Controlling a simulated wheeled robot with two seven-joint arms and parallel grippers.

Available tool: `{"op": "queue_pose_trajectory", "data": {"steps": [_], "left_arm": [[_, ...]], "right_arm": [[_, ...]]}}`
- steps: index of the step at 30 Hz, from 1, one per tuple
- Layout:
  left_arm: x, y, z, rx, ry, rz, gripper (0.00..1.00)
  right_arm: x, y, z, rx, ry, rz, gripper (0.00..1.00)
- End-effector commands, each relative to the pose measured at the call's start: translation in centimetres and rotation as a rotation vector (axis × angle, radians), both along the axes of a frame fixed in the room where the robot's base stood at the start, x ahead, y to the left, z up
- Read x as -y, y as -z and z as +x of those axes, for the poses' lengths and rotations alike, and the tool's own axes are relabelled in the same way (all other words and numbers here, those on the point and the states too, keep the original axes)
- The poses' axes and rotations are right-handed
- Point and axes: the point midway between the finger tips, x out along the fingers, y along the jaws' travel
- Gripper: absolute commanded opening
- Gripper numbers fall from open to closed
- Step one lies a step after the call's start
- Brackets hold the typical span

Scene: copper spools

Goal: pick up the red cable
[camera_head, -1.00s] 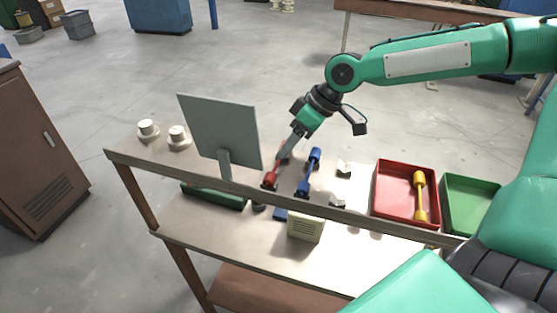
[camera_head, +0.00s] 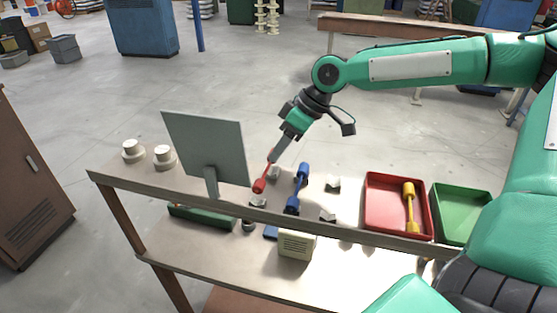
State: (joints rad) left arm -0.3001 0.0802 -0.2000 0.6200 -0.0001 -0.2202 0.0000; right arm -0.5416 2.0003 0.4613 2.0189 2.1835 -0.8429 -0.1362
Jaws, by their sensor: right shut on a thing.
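The red cable (camera_head: 260,184) is a short red piece with a thick end, at the middle of the workbench just right of the grey panel. My right gripper (camera_head: 272,162) reaches down from the upper right and is shut on the red cable. The cable looks tilted and slightly raised, with grey holders beside and below it. The fingertips are small and partly hidden by the cable. My left gripper is out of the picture.
A blue cable (camera_head: 298,188) lies in holders just right. A red tray (camera_head: 372,218) holds a yellow cable (camera_head: 409,207); a green tray (camera_head: 447,222) is empty. The grey panel (camera_head: 205,146) stands close on the left. A beige box (camera_head: 297,245) is in front.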

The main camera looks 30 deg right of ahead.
Motion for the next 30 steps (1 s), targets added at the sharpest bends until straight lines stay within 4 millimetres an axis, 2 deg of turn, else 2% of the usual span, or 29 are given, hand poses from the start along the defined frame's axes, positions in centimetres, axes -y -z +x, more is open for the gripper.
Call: {"op": "queue_pose_trajectory", "data": {"steps": [1,6,15,24,30], "left_arm": [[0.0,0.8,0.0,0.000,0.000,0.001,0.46],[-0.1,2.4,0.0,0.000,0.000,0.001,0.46],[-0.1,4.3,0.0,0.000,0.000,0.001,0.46],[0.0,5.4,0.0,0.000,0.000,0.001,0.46],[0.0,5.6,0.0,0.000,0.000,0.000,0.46]], "right_arm": [[0.9,0.4,0.8,0.000,0.006,0.001,0.12],[4.0,0.5,3.4,0.000,0.006,0.001,0.12],[8.4,0.3,7.2,0.001,0.003,0.001,0.12],[11.2,0.1,9.6,0.001,0.001,0.000,0.12],[11.9,0.0,10.2,0.000,-0.001,0.000,0.12]]}}
